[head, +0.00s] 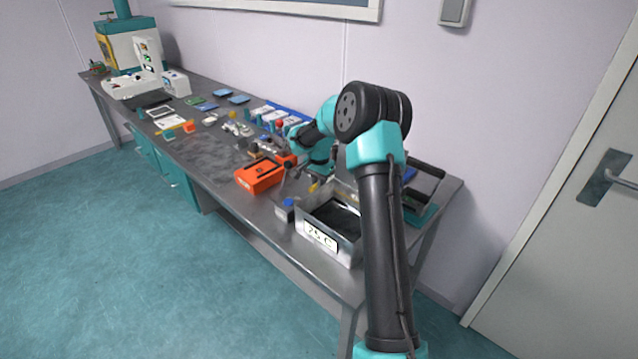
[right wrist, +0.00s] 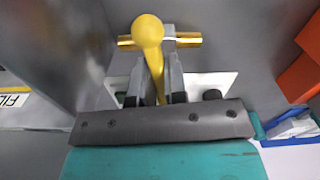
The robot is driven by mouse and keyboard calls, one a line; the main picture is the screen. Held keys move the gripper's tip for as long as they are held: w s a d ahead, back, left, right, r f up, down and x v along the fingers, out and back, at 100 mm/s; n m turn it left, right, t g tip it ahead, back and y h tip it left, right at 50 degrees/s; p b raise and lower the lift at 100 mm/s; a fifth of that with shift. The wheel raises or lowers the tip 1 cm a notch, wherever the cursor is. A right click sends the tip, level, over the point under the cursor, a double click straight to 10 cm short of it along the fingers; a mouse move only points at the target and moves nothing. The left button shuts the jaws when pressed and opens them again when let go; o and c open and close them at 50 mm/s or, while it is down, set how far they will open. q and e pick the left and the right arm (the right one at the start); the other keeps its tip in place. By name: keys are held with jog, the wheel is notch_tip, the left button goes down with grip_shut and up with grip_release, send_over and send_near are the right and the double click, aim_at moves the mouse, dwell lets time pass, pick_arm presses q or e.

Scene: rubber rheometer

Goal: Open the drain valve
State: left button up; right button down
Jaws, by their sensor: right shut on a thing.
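The drain valve has a yellow lever with a round knob (right wrist: 148,32) and a brass-coloured crosspiece (right wrist: 188,40) behind it, seen in the right wrist view. My right gripper (right wrist: 157,78) is shut on the yellow lever, with one finger on each side of it below the knob. In the head view a small yellow spot (head: 314,187) shows at the tip of my right arm, beside a metal bath (head: 335,246) with a temperature label. The arm hides most of the valve there. My left gripper is not in view.
An orange box (head: 258,176) lies left of the bath, and a small blue-topped container (head: 287,208) stands at the bath's near left. Several small tools and trays lie along the bench. The grey bench top (head: 205,152) is fairly clear farther left.

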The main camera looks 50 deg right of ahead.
jog(key=c, duration=1.2)
grip_release()
jog(key=shift+o, duration=0.2)
jog(key=shift+r, duration=0.1)
notch_tip(320, 180, up, 17)
jog(key=shift+r, duration=0.15)
